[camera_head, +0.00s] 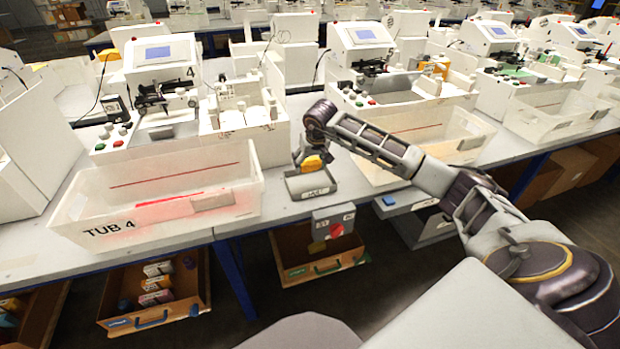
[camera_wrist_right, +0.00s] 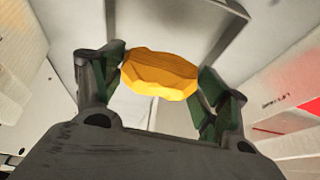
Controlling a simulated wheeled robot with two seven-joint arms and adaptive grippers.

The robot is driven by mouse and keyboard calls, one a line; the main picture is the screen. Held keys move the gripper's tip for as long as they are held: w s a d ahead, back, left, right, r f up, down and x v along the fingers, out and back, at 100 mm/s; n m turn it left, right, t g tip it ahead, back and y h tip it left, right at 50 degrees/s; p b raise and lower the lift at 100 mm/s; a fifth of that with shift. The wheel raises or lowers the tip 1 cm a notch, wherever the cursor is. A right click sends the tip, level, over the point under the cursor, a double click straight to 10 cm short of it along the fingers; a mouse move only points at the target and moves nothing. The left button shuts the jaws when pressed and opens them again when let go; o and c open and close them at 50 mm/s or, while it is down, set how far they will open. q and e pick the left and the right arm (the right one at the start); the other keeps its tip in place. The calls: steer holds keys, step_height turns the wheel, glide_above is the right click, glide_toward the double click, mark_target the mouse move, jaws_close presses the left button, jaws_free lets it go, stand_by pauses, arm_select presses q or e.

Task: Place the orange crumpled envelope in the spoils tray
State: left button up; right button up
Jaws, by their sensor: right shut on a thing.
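The orange crumpled envelope (camera_head: 313,163) is a small, faceted yellow-orange lump at my right gripper (camera_head: 306,158). In the right wrist view the envelope (camera_wrist_right: 160,74) sits between the two dark fingers, and the gripper is shut on it. A small grey tray (camera_head: 308,194) with a label on its front is directly below the envelope in the head view. I cannot read the label surely; it may be the spoils tray. The envelope appears over the tray's opening; whether it touches the tray floor is unclear. My left gripper is not in view.
A large white tub marked TUB 4 (camera_head: 165,222) stands left of the small tray. Another white tub (camera_head: 462,148) is to the right, partly behind my right arm. A machine with a blue screen (camera_head: 162,54) stands behind. A grey box with a red button (camera_head: 334,222) hangs at the table edge.

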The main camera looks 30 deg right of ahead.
mark_target(310, 168)
steer(key=shift+f, duration=1.45)
steer(key=shift+f, duration=1.6)
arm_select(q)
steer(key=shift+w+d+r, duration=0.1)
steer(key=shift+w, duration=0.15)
arm_select(e)
steer(key=shift+f, duration=0.3)
steer(key=shift+f, duration=0.1)
steer(key=o, duration=0.7)
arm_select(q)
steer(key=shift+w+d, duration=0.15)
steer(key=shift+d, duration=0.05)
arm_select(e)
steer(key=shift+o, duration=0.2)
